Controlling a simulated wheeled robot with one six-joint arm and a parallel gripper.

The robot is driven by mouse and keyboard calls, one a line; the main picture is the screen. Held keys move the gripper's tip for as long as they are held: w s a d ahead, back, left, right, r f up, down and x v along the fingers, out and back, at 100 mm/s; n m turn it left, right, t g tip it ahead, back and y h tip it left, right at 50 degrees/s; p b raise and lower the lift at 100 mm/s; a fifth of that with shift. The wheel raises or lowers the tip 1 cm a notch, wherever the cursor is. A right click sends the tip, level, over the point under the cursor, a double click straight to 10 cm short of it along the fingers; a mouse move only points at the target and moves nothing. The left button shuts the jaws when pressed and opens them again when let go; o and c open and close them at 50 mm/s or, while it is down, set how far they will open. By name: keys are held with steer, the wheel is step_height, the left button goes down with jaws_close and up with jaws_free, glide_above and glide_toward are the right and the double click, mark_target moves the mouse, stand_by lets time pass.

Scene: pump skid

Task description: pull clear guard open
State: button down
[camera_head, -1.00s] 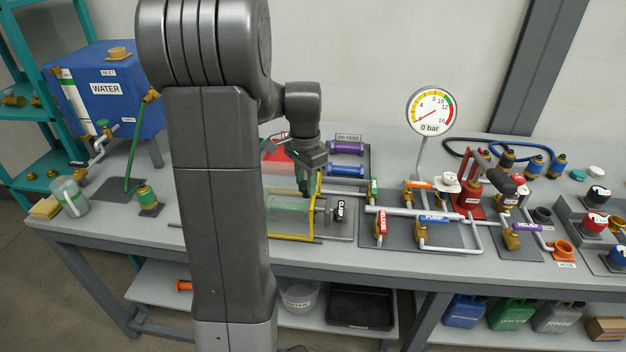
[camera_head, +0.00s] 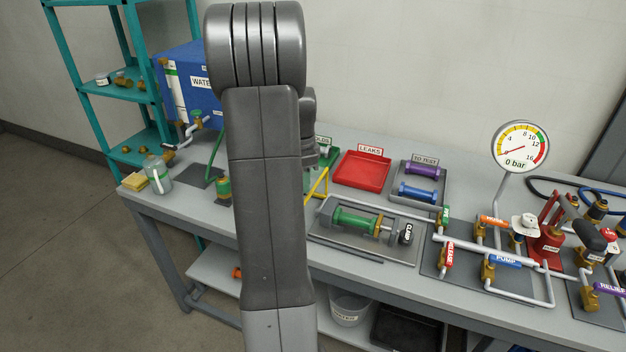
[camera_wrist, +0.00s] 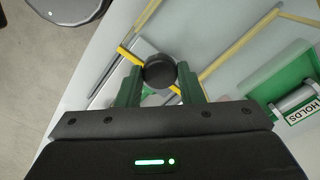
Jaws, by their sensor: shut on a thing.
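The clear guard's yellow frame (camera_head: 318,186) shows just right of my arm in the head view, and the rest of it is hidden behind the arm. In the wrist view the yellow frame bars (camera_wrist: 240,43) run across the upper part. My gripper (camera_wrist: 160,84) has its green fingers on either side of a round black knob (camera_wrist: 159,72) on the frame and is shut on it. My gripper is hidden in the head view.
A red LEAKS tray (camera_head: 362,171) and a grey TO TEST tray (camera_head: 423,201) stand behind the fixture. A green HOLDS tray (camera_wrist: 284,80) is close to my gripper at right in the wrist view. The blue water tank (camera_head: 185,75) stands at the back left.

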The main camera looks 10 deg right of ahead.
steer(key=c, duration=1)
jaws_free()
steer(key=shift+o, duration=0.2)
steer(key=shift+r, duration=0.1)
step_height(320, 180, up, 14)
steer(key=shift+b, duration=0.45)
steer(key=shift+f, duration=0.25)
step_height(320, 180, down, 14)
steer(key=shift+r+p, duration=0.15)
steer(key=shift+p, duration=0.3)
steer(key=shift+s+d, duration=0.15)
steer(key=shift+d, duration=0.15)
